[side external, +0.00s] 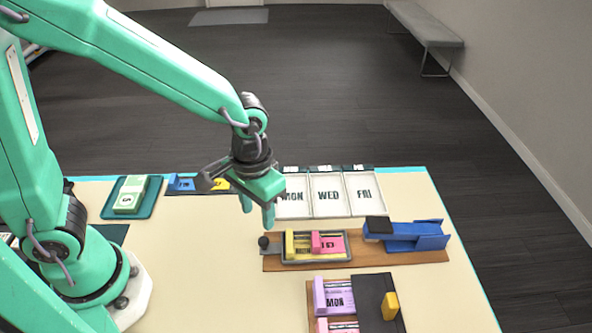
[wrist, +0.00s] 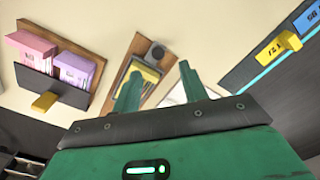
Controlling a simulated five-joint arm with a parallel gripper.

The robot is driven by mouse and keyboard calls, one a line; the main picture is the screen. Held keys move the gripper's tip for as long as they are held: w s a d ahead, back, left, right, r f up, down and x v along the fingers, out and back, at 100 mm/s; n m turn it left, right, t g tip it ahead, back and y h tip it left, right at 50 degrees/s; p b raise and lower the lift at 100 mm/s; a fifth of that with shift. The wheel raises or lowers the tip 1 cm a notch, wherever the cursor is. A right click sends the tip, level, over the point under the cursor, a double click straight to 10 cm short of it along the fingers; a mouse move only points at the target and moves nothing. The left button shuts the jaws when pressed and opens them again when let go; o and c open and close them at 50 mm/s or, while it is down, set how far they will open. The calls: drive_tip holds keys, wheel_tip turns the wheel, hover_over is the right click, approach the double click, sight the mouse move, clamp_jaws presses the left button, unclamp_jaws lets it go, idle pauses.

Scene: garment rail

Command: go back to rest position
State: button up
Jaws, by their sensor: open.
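My gripper (side external: 257,209) hangs above the table, fingers pointing down, in front of the white trays marked MON, WED and FRI (side external: 328,194). Its two green fingers stand apart with nothing between them, and they also show apart in the wrist view (wrist: 158,85). The wooden board with the yellow and pink pieces (side external: 273,263) lies just to the right of and below the fingers in the side view. I cannot tell the exact height of the gripper above the table.
A blue ramp-like stand (side external: 425,238) is on the board's right end. A board with a purple MON block (side external: 334,298) and a dark plate with a yellow handle (side external: 390,305) lies nearer. A green tray (side external: 107,211) is at the back left. The front-middle tabletop (side external: 215,290) is clear.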

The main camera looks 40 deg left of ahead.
drive_tip(key=shift+a+r, duration=0.1)
drive_tip(key=s+a+r+t, duration=0.2)
drive_tip(key=s+a+r, duration=0.1)
drive_tip(key=a+r, duration=0.4)
drive_tip(key=s+a+r+t, duration=0.3)
drive_tip(key=a+r, duration=0.3)
drive_tip(key=shift+s+a+r+t, duration=0.25)
drive_tip(key=shift+a+r+t, duration=0.05)
drive_tip(key=shift+a+r, duration=0.1)
